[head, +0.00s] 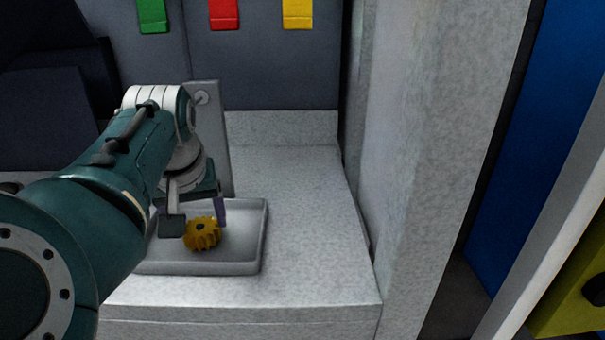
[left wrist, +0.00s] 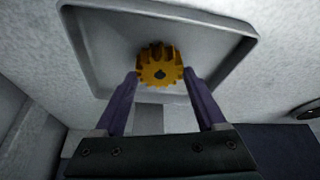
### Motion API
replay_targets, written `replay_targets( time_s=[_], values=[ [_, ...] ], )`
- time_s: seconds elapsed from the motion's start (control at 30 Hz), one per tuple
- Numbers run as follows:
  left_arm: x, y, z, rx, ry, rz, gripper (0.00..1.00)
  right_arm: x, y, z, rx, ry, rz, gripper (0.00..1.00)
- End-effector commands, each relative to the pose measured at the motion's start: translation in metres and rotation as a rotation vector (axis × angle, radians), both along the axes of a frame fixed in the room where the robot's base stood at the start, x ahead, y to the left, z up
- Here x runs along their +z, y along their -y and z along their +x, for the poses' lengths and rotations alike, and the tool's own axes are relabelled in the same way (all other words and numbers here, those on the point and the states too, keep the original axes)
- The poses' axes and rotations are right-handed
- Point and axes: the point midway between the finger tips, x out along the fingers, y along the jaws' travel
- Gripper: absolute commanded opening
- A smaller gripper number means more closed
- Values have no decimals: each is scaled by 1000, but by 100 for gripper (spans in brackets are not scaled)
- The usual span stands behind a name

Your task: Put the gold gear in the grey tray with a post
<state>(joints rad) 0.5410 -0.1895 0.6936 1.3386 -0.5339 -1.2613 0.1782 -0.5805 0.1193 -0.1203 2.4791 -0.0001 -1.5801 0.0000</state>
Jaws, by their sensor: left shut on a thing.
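The gold gear (head: 202,233) is a toothed wheel with a dark centre hole. My left gripper (head: 197,221) is shut on it and points down over the grey tray (head: 262,236). In the left wrist view the gear (left wrist: 160,66) sits between the two purple fingertips of the gripper (left wrist: 161,78), with the tray (left wrist: 92,40) behind it. The gear is within the tray's outline; I cannot tell whether it touches the floor of the tray. A flat grey upright post (head: 213,130) with a small round piece near its top stands at the tray's back. My right gripper is out of view.
The tray stands on a speckled light-grey counter (head: 310,220), clear to the right of the tray. A thick grey wall (head: 425,140) bounds the counter on the right. Green (head: 153,16), red (head: 224,14) and yellow (head: 297,13) tabs are on the dark back panel.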

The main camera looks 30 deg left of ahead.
Motion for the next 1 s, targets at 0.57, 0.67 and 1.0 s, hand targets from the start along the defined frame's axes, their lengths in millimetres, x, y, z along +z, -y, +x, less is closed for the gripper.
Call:
replay_targets(
  time_s=[0.57,0.67,1.0],
  values=[
    [-6,0,1,0,2,2,89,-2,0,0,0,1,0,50],
    [-6,0,1,0,1,1,100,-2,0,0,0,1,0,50],
    [-7,0,0,0,-1,-1,100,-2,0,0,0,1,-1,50]
  ],
)
